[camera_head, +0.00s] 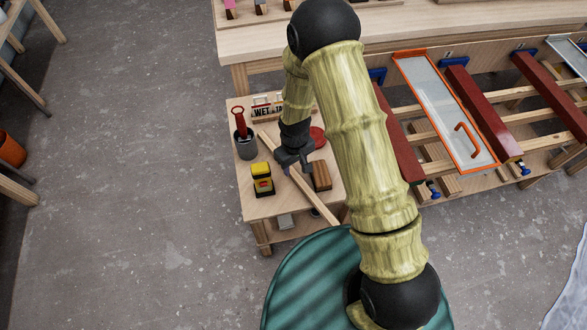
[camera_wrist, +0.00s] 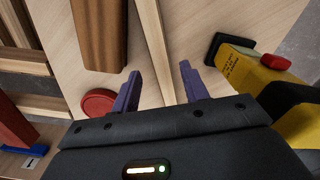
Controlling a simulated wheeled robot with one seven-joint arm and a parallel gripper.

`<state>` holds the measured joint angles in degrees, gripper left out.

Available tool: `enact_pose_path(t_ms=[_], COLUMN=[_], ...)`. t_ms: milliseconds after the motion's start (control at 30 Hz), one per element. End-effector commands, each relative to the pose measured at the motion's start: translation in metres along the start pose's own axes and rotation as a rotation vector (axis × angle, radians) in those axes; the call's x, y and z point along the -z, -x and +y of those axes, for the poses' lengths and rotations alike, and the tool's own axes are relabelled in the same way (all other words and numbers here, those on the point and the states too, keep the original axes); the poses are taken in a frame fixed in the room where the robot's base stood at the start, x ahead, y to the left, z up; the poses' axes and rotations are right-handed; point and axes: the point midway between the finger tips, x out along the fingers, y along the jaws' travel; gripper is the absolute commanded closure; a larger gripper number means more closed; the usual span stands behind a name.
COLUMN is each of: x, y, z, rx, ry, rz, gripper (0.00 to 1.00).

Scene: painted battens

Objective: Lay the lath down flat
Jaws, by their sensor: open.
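In the wrist view the lath (camera_wrist: 152,35) runs away from me between my two purple fingers. My gripper (camera_head: 296,171) is over the lath's middle and hides part of it. In the wrist view my gripper (camera_wrist: 160,73) is open, one finger to each side of the lath; contact is not visible.
A brown block (camera_head: 322,176) and a red disc (camera_head: 318,137) lie to the lath's right. A yellow-and-black container (camera_head: 262,180) and a grey cup (camera_head: 245,149) with a red-handled tool stand to its left. A wet-paint sign (camera_head: 268,111) stands behind. Racks with painted battens (camera_head: 484,110) fill the right.

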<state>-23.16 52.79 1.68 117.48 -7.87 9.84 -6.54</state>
Motion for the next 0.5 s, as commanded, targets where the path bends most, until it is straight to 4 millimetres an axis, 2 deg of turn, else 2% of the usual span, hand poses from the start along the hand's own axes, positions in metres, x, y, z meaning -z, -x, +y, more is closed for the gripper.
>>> enact_pose_path(t_ms=[33, 300, 500], x=[0.001, 0.001, 0.0], y=[0.011, 0.061, 0.08], z=[0.0, 0.0, 0.0], rx=[-0.001, -0.001, 0.0], ry=[-0.001, 0.0, 0.001], rz=[0.004, 0.004, 0.0], gripper=[0.55, 0.55, 0.55])
